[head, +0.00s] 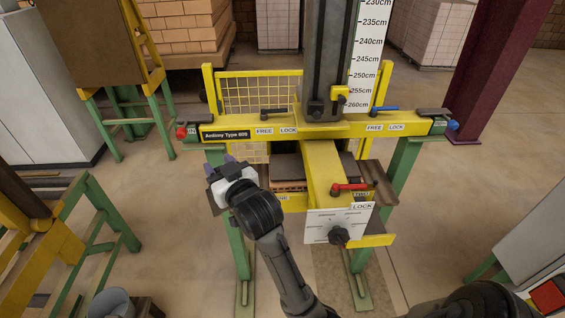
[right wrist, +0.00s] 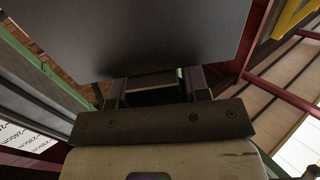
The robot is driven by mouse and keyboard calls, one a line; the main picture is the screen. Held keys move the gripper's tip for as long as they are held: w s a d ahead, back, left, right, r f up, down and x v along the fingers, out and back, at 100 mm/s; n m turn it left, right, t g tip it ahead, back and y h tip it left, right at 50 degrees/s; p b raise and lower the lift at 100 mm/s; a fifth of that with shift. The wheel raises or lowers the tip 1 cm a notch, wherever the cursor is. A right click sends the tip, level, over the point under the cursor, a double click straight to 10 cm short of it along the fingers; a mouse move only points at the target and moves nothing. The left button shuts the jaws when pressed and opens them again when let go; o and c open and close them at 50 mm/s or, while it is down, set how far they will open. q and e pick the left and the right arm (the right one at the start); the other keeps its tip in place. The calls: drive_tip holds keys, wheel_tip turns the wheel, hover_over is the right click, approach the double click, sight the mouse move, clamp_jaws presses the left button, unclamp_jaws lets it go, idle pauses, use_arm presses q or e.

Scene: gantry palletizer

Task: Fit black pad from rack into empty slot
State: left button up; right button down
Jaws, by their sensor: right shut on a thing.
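My right gripper (head: 221,165) is in front of the left part of the yellow carton sealer, below its "Antony Type" label. In the right wrist view its jaws (right wrist: 157,88) are shut on the dark edge of the black pad (right wrist: 165,40), whose broad grey-looking face fills the top of that view. In the head view I cannot make out the held pad. I cannot clearly identify the rack or slot. My left gripper is not in view.
The yellow crossbeam (head: 340,128) stands on green legs, with a grey mast (head: 327,50) and height scale (head: 370,50). A white dial panel (head: 325,222) and red handle (head: 350,187) jut out right of the gripper.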

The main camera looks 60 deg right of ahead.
drive_tip(key=s+d+f+m+g+h+b, duration=0.1)
drive_tip(key=d+f+m+g+h+b, duration=0.2)
drive_tip(key=d+b, duration=0.6)
drive_tip(key=d+f+m+g+h+b, duration=0.3)
drive_tip(key=d+b, duration=0.7)
drive_tip(key=d, duration=0.8)
drive_tip(key=shift+s+f+m+h, duration=0.35)
drive_tip(key=shift+f+h, duration=0.75)
drive_tip(key=shift+f, duration=1.15)
drive_tip(key=shift+d, duration=0.1)
drive_tip(key=shift+f, duration=0.15)
drive_tip(key=shift+f+b, duration=2.75)
drive_tip(key=shift+b, duration=0.15)
